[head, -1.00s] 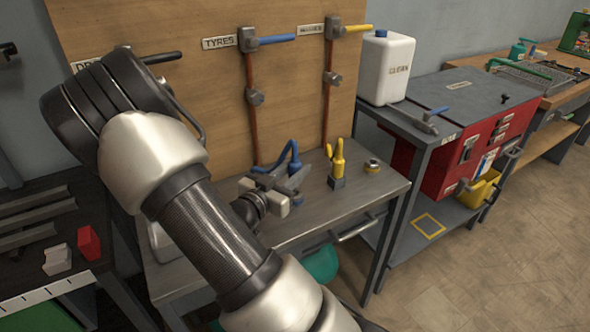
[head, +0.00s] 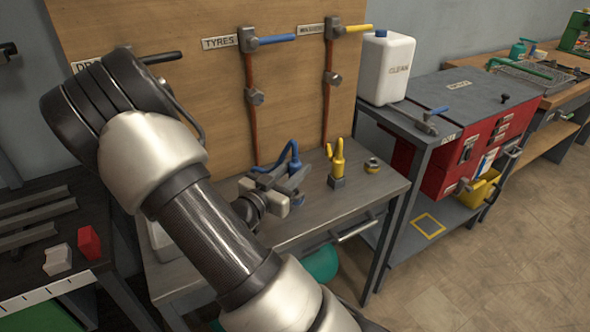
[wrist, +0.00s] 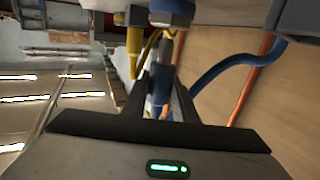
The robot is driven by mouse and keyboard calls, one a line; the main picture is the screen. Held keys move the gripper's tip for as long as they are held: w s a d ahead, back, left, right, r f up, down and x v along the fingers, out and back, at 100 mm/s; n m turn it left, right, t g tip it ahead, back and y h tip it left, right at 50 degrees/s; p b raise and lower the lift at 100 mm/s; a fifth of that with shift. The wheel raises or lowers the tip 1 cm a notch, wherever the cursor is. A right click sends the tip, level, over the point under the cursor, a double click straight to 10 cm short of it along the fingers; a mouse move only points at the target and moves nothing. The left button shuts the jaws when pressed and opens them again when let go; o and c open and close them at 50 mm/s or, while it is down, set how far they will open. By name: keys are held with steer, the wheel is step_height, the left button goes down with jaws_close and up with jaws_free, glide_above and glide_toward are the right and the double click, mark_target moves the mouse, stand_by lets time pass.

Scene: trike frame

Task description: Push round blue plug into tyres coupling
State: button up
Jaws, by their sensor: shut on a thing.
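My gripper (head: 283,191) is low over the grey workbench, below the TYRES line. It is shut on the blue plug, whose blue hose (head: 293,150) arches up behind the fingers. In the wrist view, the blue plug body (wrist: 160,92) sits between the two dark fingers, with the hose (wrist: 225,66) curving off to the right. A blue and grey fitting (wrist: 172,12) lies beyond the plug's end; I cannot tell whether they touch. The TYRES coupling (head: 255,97) is a grey fitting on the copper pipe on the board, above and left of my gripper.
A yellow plug (head: 338,158) stands upright in a small block right of my gripper. A ring-shaped part (head: 372,165) lies farther right on the bench (head: 320,212). Another line with a yellow lever (head: 352,28) hangs on the board. A white canister (head: 387,68) stands on the neighbouring cart.

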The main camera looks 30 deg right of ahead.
steer(key=shift+f+b, duration=0.9)
steer(key=shift+f, duration=0.2)
steer(key=shift+r, duration=0.25)
steer(key=shift+r+p, duration=0.6)
steer(key=shift+p, duration=0.15)
steer(key=shift+f+b, duration=0.6)
steer(key=shift+f, duration=0.2)
stand_by(1.1)
steer(key=o, duration=1.1)
steer(key=shift+o, duration=0.2)
steer(key=p+v, duration=0.2)
steer(key=v, duration=1.5)
steer(key=shift+s+a, duration=0.1)
steer(key=shift+a, duration=0.1)
